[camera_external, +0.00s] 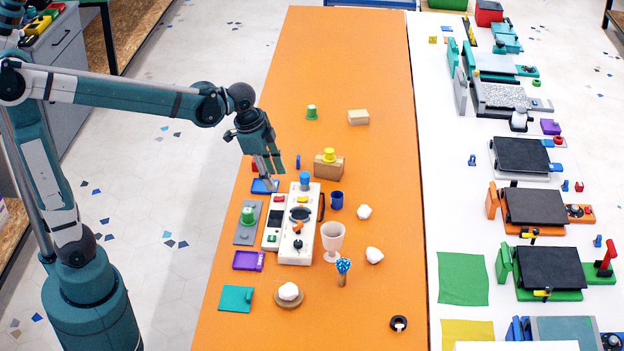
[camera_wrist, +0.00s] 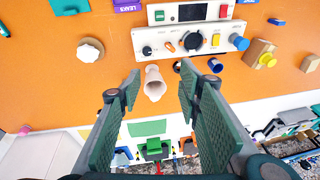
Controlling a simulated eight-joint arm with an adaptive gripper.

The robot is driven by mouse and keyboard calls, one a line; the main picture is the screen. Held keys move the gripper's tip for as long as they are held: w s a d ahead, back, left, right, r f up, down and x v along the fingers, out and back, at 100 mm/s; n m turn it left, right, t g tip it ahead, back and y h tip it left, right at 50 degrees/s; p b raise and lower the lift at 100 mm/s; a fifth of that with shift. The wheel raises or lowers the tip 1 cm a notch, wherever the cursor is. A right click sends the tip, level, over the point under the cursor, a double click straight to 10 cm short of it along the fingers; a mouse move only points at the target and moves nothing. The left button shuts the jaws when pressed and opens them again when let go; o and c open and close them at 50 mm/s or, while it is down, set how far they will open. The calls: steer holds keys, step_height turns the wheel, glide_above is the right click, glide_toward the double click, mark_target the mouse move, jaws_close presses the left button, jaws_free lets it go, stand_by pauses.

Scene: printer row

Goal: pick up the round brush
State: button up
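The round brush (camera_external: 343,268) has a blue, white-spotted head and a short brown handle. In the external view it stands upright, head up, on the orange table, just in front of the pale pink goblet (camera_external: 333,238). I cannot make it out in the wrist view, where the goblet (camera_wrist: 154,84) shows between my fingers. My gripper (camera_external: 272,176) hangs above the table's left side, behind the white control panel and well away from the brush. In the wrist view my gripper (camera_wrist: 159,72) is open, its two fingers wide apart and empty.
The white control panel (camera_external: 298,248) with knobs lies left of the goblet. A dark blue cup (camera_external: 336,200), white lumps (camera_external: 374,255) and a round wooden disc (camera_external: 277,302) with a lump are nearby. A black ring (camera_external: 398,323) lies at front right.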

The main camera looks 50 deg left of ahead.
steer(key=w+d+f+m+g+p, duration=0.1)
steer(key=w+d+m+p, duration=0.15)
steer(key=d, duration=0.35)
steer(key=w+d+f+m+g+p, duration=0.1)
steer(key=w+d+f+m, duration=0.15)
steer(key=d, duration=0.45)
steer(key=m+y+p, duration=0.1)
steer(key=m+p, duration=0.2)
glide_above(342, 262)
step_height(342, 262, down, 5)
steer(key=shift+g, duration=0.4)
step_height(342, 262, down, 12)
steer(key=shift+f, duration=0.4)
steer(key=shift+f, duration=0.1)
steer(key=shift+f, duration=1.2)
steer(key=shift+w+d+f+b, duration=0.1)
steer(key=shift+f+b, duration=0.1)
steer(key=shift+f, duration=1.1)
steer(key=shift+d+f+b, duration=0.1)
steer(key=shift+f+b, duration=0.1)
steer(key=shift+f, duration=1.1)
